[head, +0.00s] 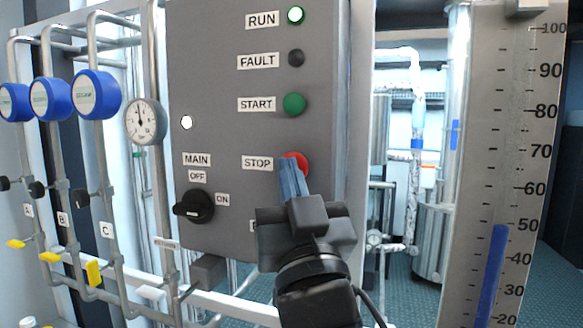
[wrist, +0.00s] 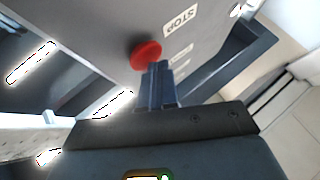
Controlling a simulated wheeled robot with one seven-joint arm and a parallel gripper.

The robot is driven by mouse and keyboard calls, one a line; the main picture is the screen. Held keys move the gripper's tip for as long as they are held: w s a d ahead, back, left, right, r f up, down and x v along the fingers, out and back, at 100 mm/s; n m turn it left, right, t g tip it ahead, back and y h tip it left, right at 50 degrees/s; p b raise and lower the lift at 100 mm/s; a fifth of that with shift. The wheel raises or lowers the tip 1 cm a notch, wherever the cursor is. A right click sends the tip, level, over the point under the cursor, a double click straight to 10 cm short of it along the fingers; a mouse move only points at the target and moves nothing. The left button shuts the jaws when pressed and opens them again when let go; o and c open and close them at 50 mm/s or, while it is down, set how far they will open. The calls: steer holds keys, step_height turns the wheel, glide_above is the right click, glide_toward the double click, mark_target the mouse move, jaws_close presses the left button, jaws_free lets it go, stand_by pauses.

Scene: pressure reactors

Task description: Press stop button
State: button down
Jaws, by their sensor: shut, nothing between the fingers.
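The red stop button (head: 301,160) is on the grey control panel (head: 232,60), right of its STOP label (head: 257,163). My gripper (head: 290,160) is shut and empty, its blue-grey fingertips overlapping the button's lower left part in the head view. In the wrist view the red button (wrist: 146,54) shows just beyond the shut fingertips (wrist: 158,66), which overlap its lower right edge. I cannot tell whether the fingertips touch the button or stop just short of it.
A black MAIN switch (head: 194,207) is lower left. Pipes with blue gauges (head: 97,94) stand left; a scaled column (head: 500,180) stands right.

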steer(key=shift+w+d, duration=0.1)
steer(key=shift+w, duration=0.1)
stand_by(0.5)
steer(key=shift+s+a+b, duration=0.35)
steer(key=shift+s+b, duration=0.3)
steer(key=shift+s, duration=0.25)
steer(key=shift+s+a+b, duration=0.3)
steer(key=shift+s+b, duration=0.2)
steer(key=shift+s, duration=0.3)
steer(key=shift+s+a+b, duration=0.25)
steer(key=shift+s+b, duration=0.25)
steer(key=shift+s, duration=0.25)
steer(key=shift+s+a+b, duration=0.3)
steer(key=shift+s+b, duration=0.2)
steer(key=shift+s, duration=0.3)
